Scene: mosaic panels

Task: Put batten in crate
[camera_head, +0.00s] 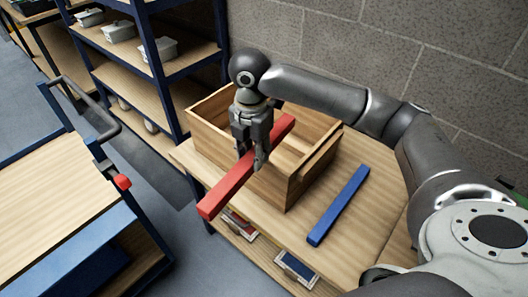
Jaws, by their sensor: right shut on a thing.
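My right gripper (252,156) is shut on a red batten (228,188) and holds it above the front left of the crate. The batten slants from lower left, outside the crate, to upper right, over the crate's opening. A wooden crate (291,186) with an open top stands on a wooden table (262,228). A blue batten (338,206) lies on the table to the right of the crate, apart from it. The gripper and red batten hide part of the crate's near wall and inside. My left gripper is not in view.
A blue-framed cart (50,195) with a dark handle stands at the left. Blue shelves (145,85) with several grey containers stand behind. A block wall (420,60) runs behind the table. Small flat items (297,269) sit on a lower shelf under the table.

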